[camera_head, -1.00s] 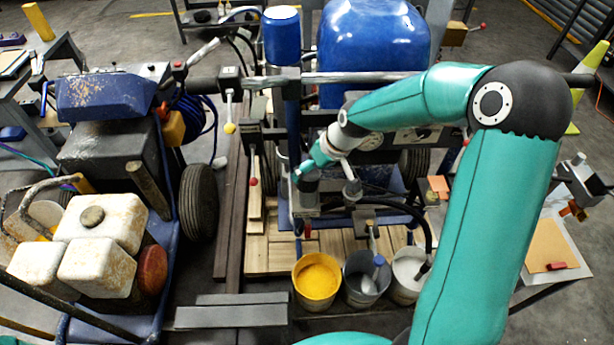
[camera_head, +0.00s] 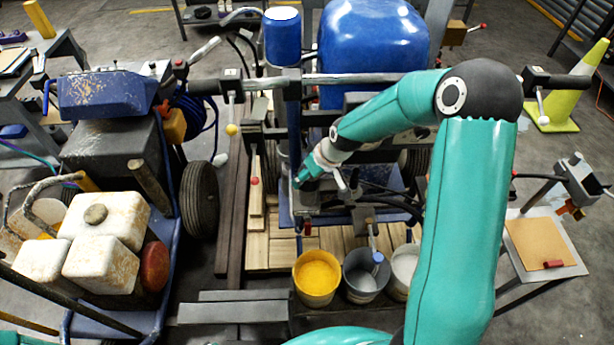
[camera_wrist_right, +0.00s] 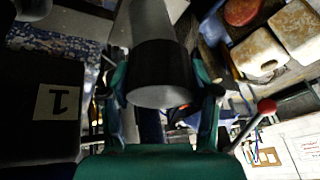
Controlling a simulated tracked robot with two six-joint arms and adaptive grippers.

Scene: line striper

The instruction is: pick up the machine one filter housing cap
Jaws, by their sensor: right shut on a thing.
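My right gripper (camera_head: 303,180) is at the front of the blue-tank machine (camera_head: 372,45), by its upright blue post. In the right wrist view its two teal fingers (camera_wrist_right: 162,100) are shut on either side of a dark, round cap (camera_wrist_right: 160,78). A grey cylindrical part continues from the cap toward the top of that view. I cannot tell whether the cap is still seated on its housing. In the head view the fingers and arm hide the cap. A dark block with a white "1" label (camera_wrist_right: 60,102) shows beside the gripper. My left gripper is not in view.
A yellow bucket (camera_head: 317,280), a grey bucket (camera_head: 362,285) and a white bucket stand in front of the machine. A weathered machine with white jugs (camera_head: 100,262) stands at left. A small table with a tan board (camera_head: 539,243) is at right.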

